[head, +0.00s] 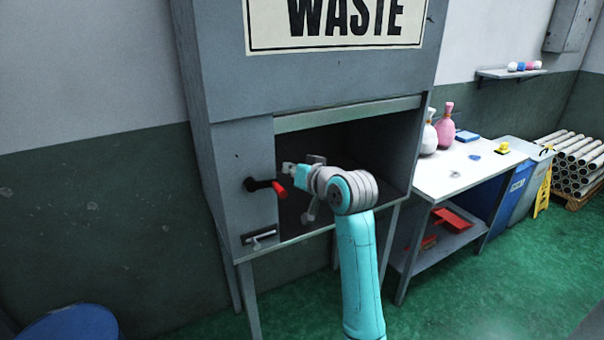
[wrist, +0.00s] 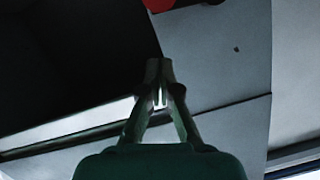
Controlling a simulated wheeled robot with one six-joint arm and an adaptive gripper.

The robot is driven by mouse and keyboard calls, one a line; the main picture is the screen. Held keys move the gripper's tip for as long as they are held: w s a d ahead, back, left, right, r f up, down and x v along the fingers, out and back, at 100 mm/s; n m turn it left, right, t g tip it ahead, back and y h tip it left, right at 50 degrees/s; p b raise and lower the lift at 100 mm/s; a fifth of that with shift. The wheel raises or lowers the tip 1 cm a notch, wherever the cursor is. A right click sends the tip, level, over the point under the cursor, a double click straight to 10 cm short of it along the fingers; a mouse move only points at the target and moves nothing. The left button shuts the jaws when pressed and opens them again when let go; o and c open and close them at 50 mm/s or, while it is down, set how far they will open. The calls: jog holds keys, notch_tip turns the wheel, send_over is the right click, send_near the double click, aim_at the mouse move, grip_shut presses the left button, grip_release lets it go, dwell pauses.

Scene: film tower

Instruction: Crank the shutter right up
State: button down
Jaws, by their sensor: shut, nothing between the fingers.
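The grey waste cabinet (head: 228,190) has a dark opening at its front. A pale strip (head: 345,114), apparently the shutter's lower part, runs across the top of the opening, and the space below it is open. The crank (head: 252,184) is on the panel left of the opening, with its red grip (head: 279,188) to the right of its hub. In the head view my gripper (head: 287,168) is close to the grip, slightly above it; contact cannot be told. In the wrist view my gripper (wrist: 160,83) is shut and empty, with the red grip (wrist: 158,5) cut off at the top edge.
A metal latch or handle (head: 259,238) sits below the crank. A white-topped table (head: 455,172) with bottles stands right of the cabinet, then a blue bin (head: 522,185) and stacked tubes (head: 577,165). Green floor is clear in front.

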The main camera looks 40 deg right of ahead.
jog(key=shift+w+a+f, duration=0.1)
jog(key=shift+a+f, duration=0.1)
jog(key=shift+f, duration=0.45)
jog(key=shift+w+a+f, duration=0.1)
jog(key=shift+a+f, duration=0.1)
jog(key=shift+f, duration=0.45)
jog(key=shift+w+a+f, duration=0.1)
jog(key=shift+a+f, duration=0.1)
jog(key=shift+f, duration=0.45)
jog(key=shift+s+d+f, duration=0.1)
jog(key=shift+d+f, duration=0.05)
jog(key=shift+f, duration=0.55)
